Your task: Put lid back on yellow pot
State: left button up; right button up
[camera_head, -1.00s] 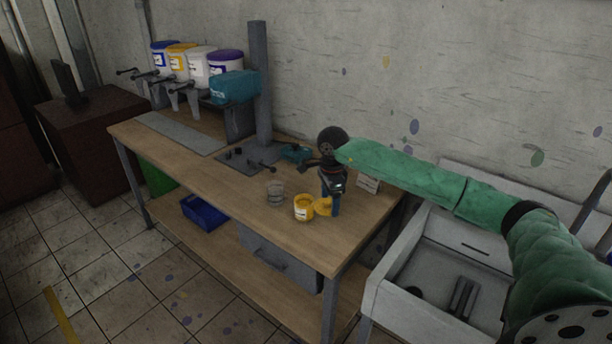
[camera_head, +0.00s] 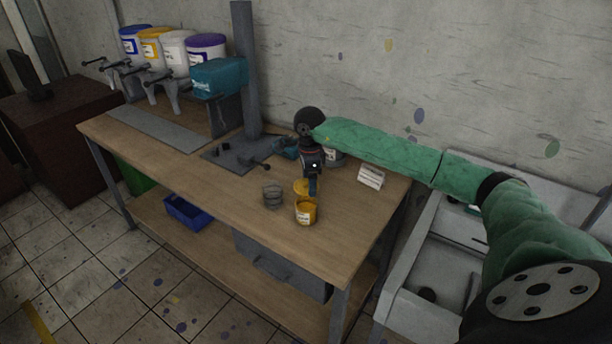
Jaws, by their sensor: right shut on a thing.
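The yellow pot (camera_head: 306,213) with a white label stands on the wooden workbench near its front right. The yellow lid (camera_head: 301,187) is just behind and above the pot, partly hidden by my right gripper. My right gripper (camera_head: 312,190) points down beside the pot and is shut on the lid. I cannot tell whether the lid touches the pot's rim. My left gripper is not in view.
The bench front right is clear. A sink (camera_head: 440,250) is at right.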

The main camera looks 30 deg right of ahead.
jog(key=shift+s+f, duration=0.25)
jog(key=shift+f, duration=0.05)
jog(key=shift+w+f, duration=0.2)
jog(key=shift+f, duration=0.6)
jog(key=shift+w+f, duration=0.15)
jog(key=shift+f, duration=0.6)
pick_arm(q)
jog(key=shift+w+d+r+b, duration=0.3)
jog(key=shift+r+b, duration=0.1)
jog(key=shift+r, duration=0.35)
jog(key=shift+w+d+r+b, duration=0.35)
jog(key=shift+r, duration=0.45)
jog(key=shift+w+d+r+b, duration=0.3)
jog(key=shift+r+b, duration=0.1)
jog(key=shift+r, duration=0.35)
pick_arm(e)
jog(key=shift+s+f, duration=0.1)
jog(key=shift+f, duration=0.9)
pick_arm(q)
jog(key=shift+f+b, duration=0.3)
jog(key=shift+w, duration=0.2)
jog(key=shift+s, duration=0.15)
